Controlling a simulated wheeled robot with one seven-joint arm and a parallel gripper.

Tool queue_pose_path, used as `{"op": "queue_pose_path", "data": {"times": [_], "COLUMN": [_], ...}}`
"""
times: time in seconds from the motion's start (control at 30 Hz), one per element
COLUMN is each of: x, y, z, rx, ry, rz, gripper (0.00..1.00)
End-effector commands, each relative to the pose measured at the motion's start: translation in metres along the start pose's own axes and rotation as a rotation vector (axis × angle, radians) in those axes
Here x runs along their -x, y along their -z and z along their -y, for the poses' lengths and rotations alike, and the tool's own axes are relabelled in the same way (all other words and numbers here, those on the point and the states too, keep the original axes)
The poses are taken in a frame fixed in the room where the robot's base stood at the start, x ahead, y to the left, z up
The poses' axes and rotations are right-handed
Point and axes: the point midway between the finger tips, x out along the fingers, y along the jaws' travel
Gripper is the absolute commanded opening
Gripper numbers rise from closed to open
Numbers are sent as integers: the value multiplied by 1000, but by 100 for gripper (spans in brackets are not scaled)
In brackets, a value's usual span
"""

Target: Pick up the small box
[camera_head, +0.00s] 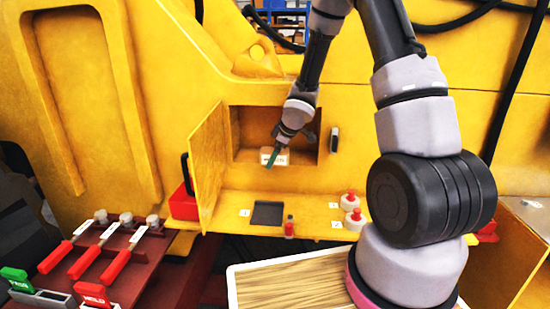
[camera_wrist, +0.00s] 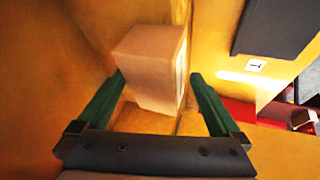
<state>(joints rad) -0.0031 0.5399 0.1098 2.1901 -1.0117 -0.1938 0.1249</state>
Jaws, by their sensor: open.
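The small box (camera_wrist: 148,62) is pale and plain, with a printed label on one face. In the head view the small box (camera_head: 274,156) sits in the open yellow compartment, partly covered by my gripper. My gripper (camera_head: 275,157) reaches into the compartment at the box. In the wrist view my gripper (camera_wrist: 158,80) has its two green fingers apart, one on each side of the box's near part. Whether the fingers touch the box I cannot tell.
The compartment's yellow door (camera_head: 209,165) stands open on the left. A shelf below holds a dark plate (camera_head: 268,213), a small red bottle (camera_head: 290,228) and white-and-red knobs (camera_head: 350,201). A wood-grained tray (camera_head: 290,285) is in front.

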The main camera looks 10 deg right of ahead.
Motion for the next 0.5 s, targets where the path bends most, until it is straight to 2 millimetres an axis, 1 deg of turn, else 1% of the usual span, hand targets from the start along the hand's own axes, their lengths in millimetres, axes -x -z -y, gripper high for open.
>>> {"op": "queue_pose_path", "data": {"times": [0.27,0.3,0.37,0.4,0.47,0.5], "x": [-2,-2,-2,-2,-2,-2], "y": [0,0,0,0,0,0], "z": [0,0,0,0,0,0], "rx": [1,1,1,1,0,0], "ry": [-1,-1,-1,-1,-1,-1], "rz": [0,0,0,0,1,1], "gripper": [100,92,69,54,31,16]}}
